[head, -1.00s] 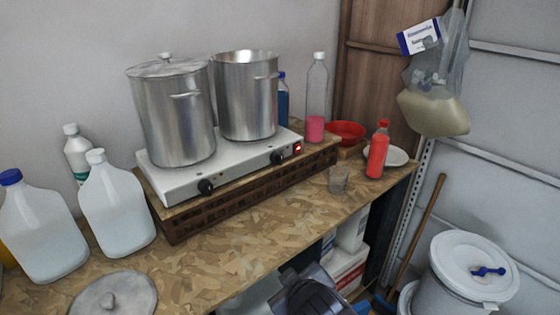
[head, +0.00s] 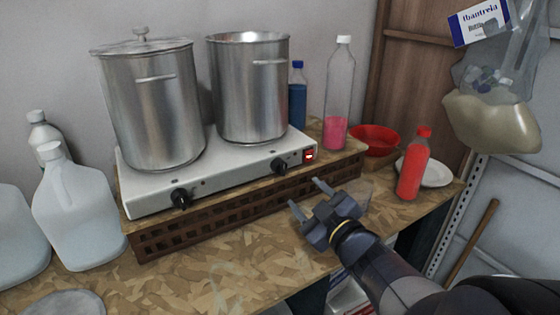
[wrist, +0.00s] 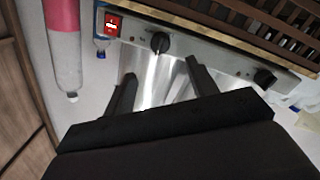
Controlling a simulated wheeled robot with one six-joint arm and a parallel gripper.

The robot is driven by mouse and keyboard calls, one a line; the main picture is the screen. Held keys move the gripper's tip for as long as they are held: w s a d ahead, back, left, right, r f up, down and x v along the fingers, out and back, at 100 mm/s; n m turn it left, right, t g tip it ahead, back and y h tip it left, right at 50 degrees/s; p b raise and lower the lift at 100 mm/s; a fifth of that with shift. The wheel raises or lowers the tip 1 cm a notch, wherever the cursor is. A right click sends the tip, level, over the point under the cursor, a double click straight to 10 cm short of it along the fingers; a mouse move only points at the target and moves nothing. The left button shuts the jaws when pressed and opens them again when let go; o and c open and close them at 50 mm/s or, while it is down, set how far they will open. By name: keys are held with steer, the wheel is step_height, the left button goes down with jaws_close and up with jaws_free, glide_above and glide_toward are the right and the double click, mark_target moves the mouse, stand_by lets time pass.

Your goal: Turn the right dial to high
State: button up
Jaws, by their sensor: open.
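The white two-burner hot plate (head: 235,172) stands on a wooden lattice crate on the workbench. Its right dial (head: 279,166) is a black knob on the front face, next to a lit red switch (head: 310,156). The left dial (head: 181,198) is farther left on the same face. My gripper (head: 306,193) is open and empty, in front of and below the right dial, apart from it. In the wrist view the right dial (wrist: 160,42) shows just beyond and between the open fingertips. The dial's markings are too small to read.
A lidded steel pot (head: 150,105) and an open steel pot (head: 248,90) stand on the hot plate. Right of it are a pink-filled bottle (head: 339,95), a red bowl (head: 375,140) and a red bottle (head: 413,165). White jugs (head: 75,215) stand at left.

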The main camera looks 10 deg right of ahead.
mark_target(283, 171)
steer(key=x, duration=1)
steer(key=shift+w+a+p, duration=0.15)
steer(key=shift+w+p, duration=0.2)
steer(key=c, duration=1)
